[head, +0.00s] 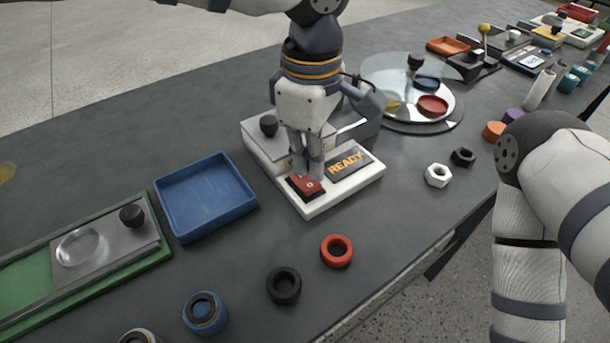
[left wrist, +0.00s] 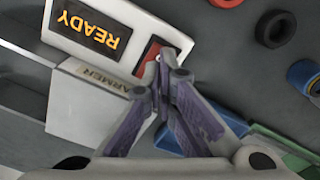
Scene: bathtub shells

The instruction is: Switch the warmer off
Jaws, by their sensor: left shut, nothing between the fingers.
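The warmer (head: 340,191) is a white unit with a grey top and a black knob. Its dark display (head: 349,163) reads READY in orange letters, and it also shows in the left wrist view (left wrist: 88,24). A red rocker switch (head: 304,188) sits in a black frame at the warmer's front left; a white mark shows on it. My left gripper (head: 314,177) points down with its fingers shut and empty, tips at the switch. In the left wrist view the fingertips (left wrist: 166,60) overlap the red switch (left wrist: 150,52) and partly hide it; contact is unclear. My right gripper is out of view.
A blue tray (head: 205,197) and a green-framed slide unit (head: 90,250) lie left. A red ring (head: 336,251) and a black ring (head: 284,285) lie in front. A white nut (head: 438,174) is at right. A round glass-topped turntable (head: 440,117) stands behind right.

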